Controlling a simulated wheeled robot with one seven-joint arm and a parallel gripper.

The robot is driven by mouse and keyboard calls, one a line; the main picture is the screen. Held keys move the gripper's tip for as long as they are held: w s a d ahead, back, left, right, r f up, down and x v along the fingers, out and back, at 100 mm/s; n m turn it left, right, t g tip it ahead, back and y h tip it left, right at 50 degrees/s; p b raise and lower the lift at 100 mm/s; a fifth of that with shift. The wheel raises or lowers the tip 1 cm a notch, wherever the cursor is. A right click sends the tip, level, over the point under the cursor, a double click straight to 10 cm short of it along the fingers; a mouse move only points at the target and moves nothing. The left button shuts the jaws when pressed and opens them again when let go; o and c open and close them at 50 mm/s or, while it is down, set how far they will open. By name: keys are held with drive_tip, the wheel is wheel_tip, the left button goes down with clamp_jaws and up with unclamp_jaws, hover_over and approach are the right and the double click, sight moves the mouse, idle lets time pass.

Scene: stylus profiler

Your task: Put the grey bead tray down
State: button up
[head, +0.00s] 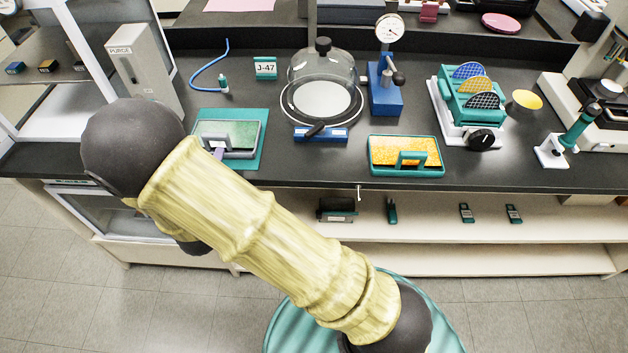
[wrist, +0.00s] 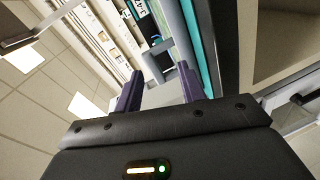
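The grey bead tray (head: 247,153), with green beads in it, appears to sit flat on a teal mat (head: 256,114) at the left of the dark bench. My arm crosses in front and covers part of the tray's near left side. In the wrist view, my gripper (wrist: 160,72) has its two purple fingers apart with a clear gap between them. The tray's grey edge and dark handle (wrist: 160,48) show just beyond the fingertips, with the teal mat (wrist: 207,45) beside them. In the head view, one purple finger (head: 217,152) shows at the tray's near side.
A glass bell jar (head: 323,75) stands right of the mat, behind a small blue block. A teal tray of orange beads (head: 405,172) sits further right near the front edge. A white PURGE box (head: 145,70) stands left. A blue dial gauge stand (head: 385,90) is behind.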

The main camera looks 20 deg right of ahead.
sight(231, 156)
drive_tip(key=d+m+g, duration=0.1)
drive_tip(key=w+d+m+y, duration=0.1)
drive_tip(key=d+m+g+y, duration=0.1)
drive_tip(key=shift+w+d+r+g, duration=0.15)
drive_tip(key=shift+w+d+g, duration=0.05)
drive_tip(key=shift+w+g, duration=0.15)
drive_tip(key=d+m+g, duration=0.1)
drive_tip(key=s+d+m+g+y, duration=0.1)
drive_tip(key=s+d+r+m+g+y, duration=0.1)
drive_tip(key=d, duration=0.1)
drive_tip(key=shift+s+d+r, duration=0.1)
drive_tip(key=s+d+r+m+g, duration=0.1)
drive_tip(key=s+d+m+g, duration=0.2)
drive_tip(key=s+d, duration=0.3)
drive_tip(key=s+d+r+m+g, duration=0.2)
drive_tip(key=s+d+m+g, duration=0.1)
drive_tip(key=s+d, duration=0.4)
drive_tip(key=s+g, duration=0.1)
drive_tip(key=s, duration=0.2)
drive_tip(key=shift+r, duration=0.25)
